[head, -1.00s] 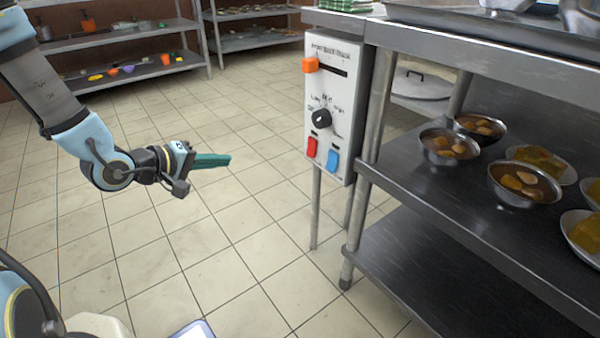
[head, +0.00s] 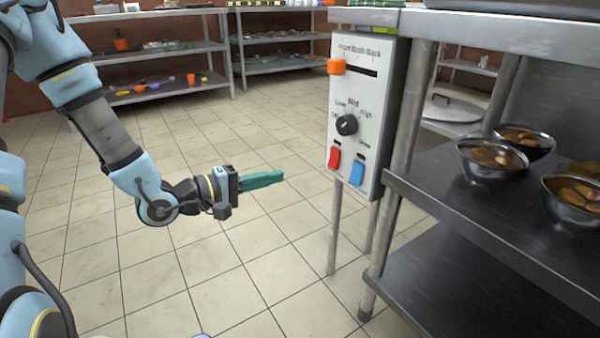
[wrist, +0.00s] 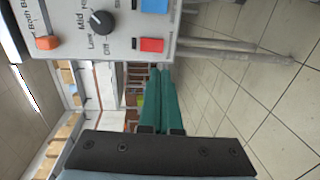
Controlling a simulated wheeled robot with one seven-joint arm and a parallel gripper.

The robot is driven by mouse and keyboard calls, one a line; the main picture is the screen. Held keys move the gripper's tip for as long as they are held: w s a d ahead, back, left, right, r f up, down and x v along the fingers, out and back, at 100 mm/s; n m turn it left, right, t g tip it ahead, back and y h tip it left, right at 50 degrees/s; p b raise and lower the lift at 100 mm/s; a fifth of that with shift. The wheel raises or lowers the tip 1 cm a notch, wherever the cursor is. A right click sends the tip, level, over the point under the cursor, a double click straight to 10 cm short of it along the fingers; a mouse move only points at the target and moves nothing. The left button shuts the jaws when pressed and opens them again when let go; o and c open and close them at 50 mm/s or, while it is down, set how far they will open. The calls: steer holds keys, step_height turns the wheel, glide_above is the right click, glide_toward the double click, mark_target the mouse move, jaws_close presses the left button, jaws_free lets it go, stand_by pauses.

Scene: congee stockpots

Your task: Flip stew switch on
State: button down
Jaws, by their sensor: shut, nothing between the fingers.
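A white control panel (head: 375,75) is fixed to the steel table's left end. Low on it sit a red rocker switch (head: 333,158) and a blue rocker switch (head: 357,173), side by side. Both show in the wrist view, red (wrist: 151,45) and blue (wrist: 155,6). The small labels by the switches are too blurred to read, so I cannot tell which is the stew switch. My gripper (head: 282,176) is shut and empty, its teal fingers pointing right toward the panel, left of the red switch and apart from it. In the wrist view, the fingers (wrist: 158,72) are together just below the red switch.
The panel also has a black dial (head: 347,125) and an orange slider (head: 337,66). A steel table leg (head: 398,160) and lower shelf (head: 470,270) stand right of it, with bowls (head: 490,160) on an upper shelf. The tiled floor (head: 230,290) around my arm is clear.

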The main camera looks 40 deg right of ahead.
steer(key=b, duration=0.6)
glide_toward(331, 165)
steer(key=d, duration=0.3)
steer(key=d+f, duration=0.1)
steer(key=d, duration=0.1)
steer(key=shift+s+d, duration=0.15)
steer(key=shift+d, duration=0.05)
steer(key=shift+d+r, duration=0.15)
steer(key=shift+d, duration=0.55)
steer(key=shift+d, duration=0.2)
steer(key=shift+s, duration=0.1)
